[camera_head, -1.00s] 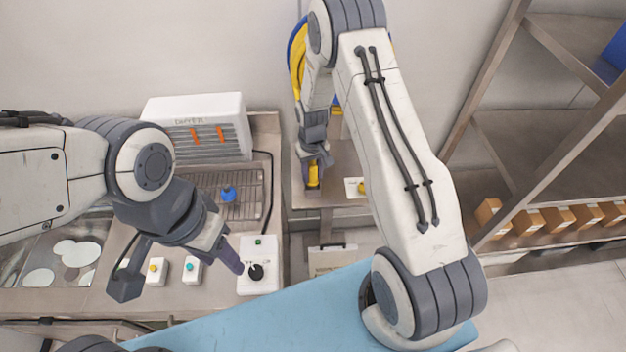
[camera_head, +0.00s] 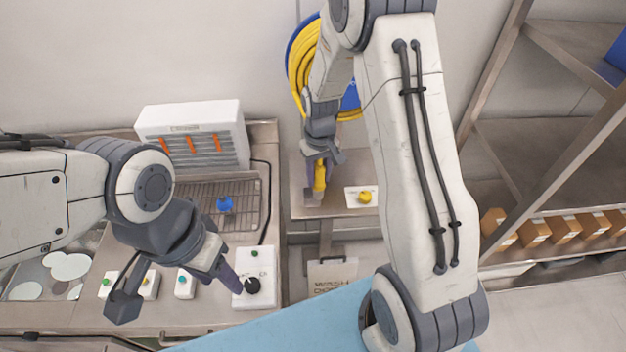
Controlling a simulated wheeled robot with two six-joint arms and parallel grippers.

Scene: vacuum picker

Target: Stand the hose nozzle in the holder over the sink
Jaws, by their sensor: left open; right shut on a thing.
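The yellow hose nozzle (camera_head: 320,176) is upright in my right gripper (camera_head: 322,160), which is shut on its upper part. The nozzle is over the left part of the metal sink counter (camera_head: 335,209). A small grey piece (camera_head: 313,197) shows just below the nozzle; it may be the holder, and I cannot tell whether the nozzle touches it or sits in it. My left gripper (camera_head: 237,281) is open beside the black knob (camera_head: 253,285) on a white control box, and holds nothing visible.
A yellow hose on a blue reel (camera_head: 303,62) hangs behind my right arm. A white panel with a yellow knob (camera_head: 365,197) is right of the nozzle. A white dryer unit (camera_head: 195,125) and a rack with a blue knob (camera_head: 225,204) stand left. Shelving with boxes (camera_head: 535,232) is right.

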